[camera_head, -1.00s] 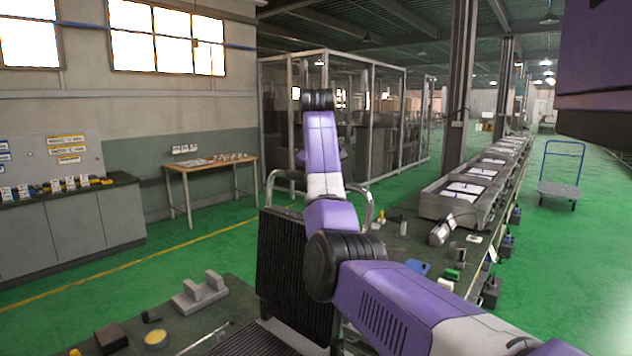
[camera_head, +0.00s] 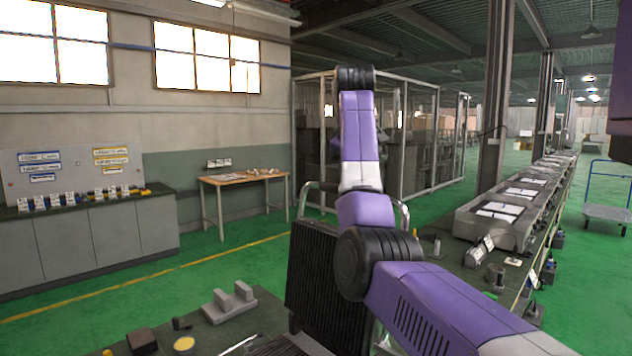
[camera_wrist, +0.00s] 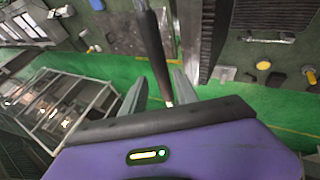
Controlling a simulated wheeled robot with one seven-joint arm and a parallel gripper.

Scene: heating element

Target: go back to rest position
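My purple and grey arm (camera_head: 358,140) rises from the lower right of the head view and bends at black joints. Its far end is hidden there, so my gripper does not show in that view. In the wrist view my gripper (camera_wrist: 160,95) has two grey fingers standing apart, with green floor visible between them. A dark rod (camera_wrist: 154,50) crosses the gap in the picture; I cannot tell whether it touches a finger. A black finned panel (camera_head: 318,285) stands upright behind my arm in the head view, with bent metal tubing (camera_head: 312,187) at its top.
A near workbench (camera_head: 255,325) carries a grey block fixture (camera_head: 229,301) and small parts. A long line of trays (camera_head: 500,212) runs along the right. A wooden table (camera_head: 243,178) and grey cabinets (camera_head: 115,235) stand by the wall. Green floor is open between them.

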